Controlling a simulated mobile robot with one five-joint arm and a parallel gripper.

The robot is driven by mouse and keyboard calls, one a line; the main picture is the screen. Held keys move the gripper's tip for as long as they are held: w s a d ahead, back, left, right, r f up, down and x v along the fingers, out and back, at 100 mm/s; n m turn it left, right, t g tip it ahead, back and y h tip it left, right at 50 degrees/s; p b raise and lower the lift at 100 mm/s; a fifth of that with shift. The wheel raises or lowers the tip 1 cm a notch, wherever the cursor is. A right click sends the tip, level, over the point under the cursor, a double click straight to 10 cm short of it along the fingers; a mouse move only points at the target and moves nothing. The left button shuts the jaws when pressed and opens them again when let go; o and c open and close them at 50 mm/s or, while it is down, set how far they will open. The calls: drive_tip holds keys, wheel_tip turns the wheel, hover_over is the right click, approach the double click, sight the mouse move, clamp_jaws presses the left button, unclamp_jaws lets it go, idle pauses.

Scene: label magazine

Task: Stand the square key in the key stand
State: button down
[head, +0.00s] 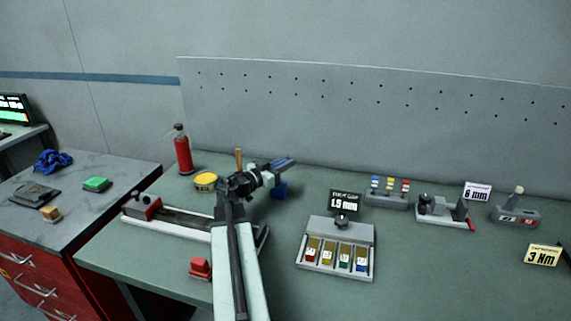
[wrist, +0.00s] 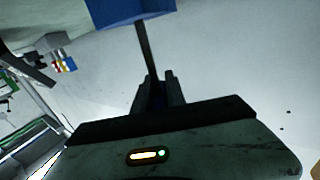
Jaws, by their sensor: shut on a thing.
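My gripper (head: 284,164) is shut on the square key, above the green bench near its back. The key's blue part (head: 287,161) shows at the jaws in the head view. In the wrist view, my gripper (wrist: 158,92) has its two dark fingers around blue, and a thin dark shaft (wrist: 147,50) runs from them to a blue block. This blue block, which looks like the key stand (head: 280,190), is on the bench just below my gripper. It also shows in the wrist view (wrist: 130,12). I cannot tell whether the shaft's end is inside the block or only against it.
A wooden peg (head: 238,160) and yellow tin (head: 205,181) are left of my gripper, with a red bottle (head: 183,150) behind. A long grey fixture (head: 175,221) lies left. A tray with coloured tabs (head: 337,247) is right. The pegboard wall (head: 380,120) rises behind.

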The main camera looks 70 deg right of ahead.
drive_tip(key=shift+f+b, duration=1.15)
drive_tip(key=shift+f, duration=0.05)
drive_tip(key=c, duration=1.3)
unclamp_jaws()
drive_tip(key=shift+r, duration=0.1)
